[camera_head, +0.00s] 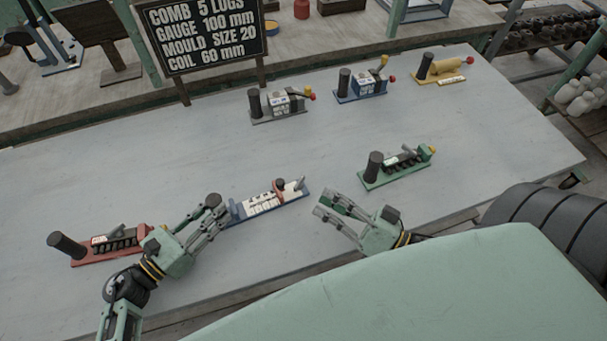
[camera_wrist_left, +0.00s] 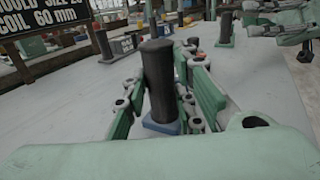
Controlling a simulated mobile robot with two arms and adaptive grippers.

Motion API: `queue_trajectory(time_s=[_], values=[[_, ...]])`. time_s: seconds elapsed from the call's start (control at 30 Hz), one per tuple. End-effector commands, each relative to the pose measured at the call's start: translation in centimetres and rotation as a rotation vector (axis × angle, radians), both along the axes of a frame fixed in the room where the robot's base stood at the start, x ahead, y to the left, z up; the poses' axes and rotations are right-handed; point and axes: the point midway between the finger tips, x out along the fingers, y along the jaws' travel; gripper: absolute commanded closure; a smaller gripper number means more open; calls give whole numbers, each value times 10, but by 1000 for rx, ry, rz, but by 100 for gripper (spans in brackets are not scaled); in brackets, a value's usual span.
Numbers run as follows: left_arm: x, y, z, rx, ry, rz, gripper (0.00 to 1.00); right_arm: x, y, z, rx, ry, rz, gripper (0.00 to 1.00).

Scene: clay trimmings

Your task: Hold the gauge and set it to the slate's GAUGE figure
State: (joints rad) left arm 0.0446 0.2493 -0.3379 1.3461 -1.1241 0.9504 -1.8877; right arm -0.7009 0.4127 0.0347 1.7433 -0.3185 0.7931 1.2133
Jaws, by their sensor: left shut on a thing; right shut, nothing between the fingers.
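The slate (camera_head: 203,30) stands at the back of the table and reads COMB 5 LUGS, GAUGE 100 mm, MOULD SIZE 20, COIL 60 mm. The gauge (camera_head: 264,204) seems to be the blue-based device with a white scale and a red slider near its right end. The scale marks are too small to read. My left gripper (camera_head: 218,211) is shut on the gauge's dark upright post (camera_wrist_left: 159,85), with a finger on each side in the left wrist view. My right gripper (camera_head: 328,206) is shut and empty, to the right of the gauge and apart from it.
A red device (camera_head: 105,246) lies left of my left gripper, and a green one (camera_head: 398,170) sits right of the gauge. Grey (camera_head: 279,107), blue (camera_head: 360,87) and yellow (camera_head: 440,72) devices stand along the back. The table's middle (camera_head: 200,150) is clear.

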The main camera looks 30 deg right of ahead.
Motion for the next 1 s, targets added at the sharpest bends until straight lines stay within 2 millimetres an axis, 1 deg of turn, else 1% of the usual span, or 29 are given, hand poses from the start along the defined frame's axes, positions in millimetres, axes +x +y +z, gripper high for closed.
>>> queue_trajectory(time_s=[0.1,0.3,0.4,0.5,0.63,0.77,0.87,1.0], values=[[1,0,0,0,0,1,100,9,-21,-11,200,152,2,100],[1,0,0,0,0,1,100,20,-52,-25,526,375,-11,100],[0,0,0,0,0,1,100,25,-65,-29,649,452,-20,100],[0,0,0,0,0,1,100,27,-72,-32,736,502,-26,100],[1,0,0,0,0,1,100,31,-77,-34,791,533,-31,100],[1,0,0,0,-1,1,100,42,-73,-34,804,536,-31,100],[0,0,0,0,-1,1,100,57,-65,-33,803,535,-30,100],[0,0,0,-1,-1,0,100,85,-52,-32,803,532,-28,100]])
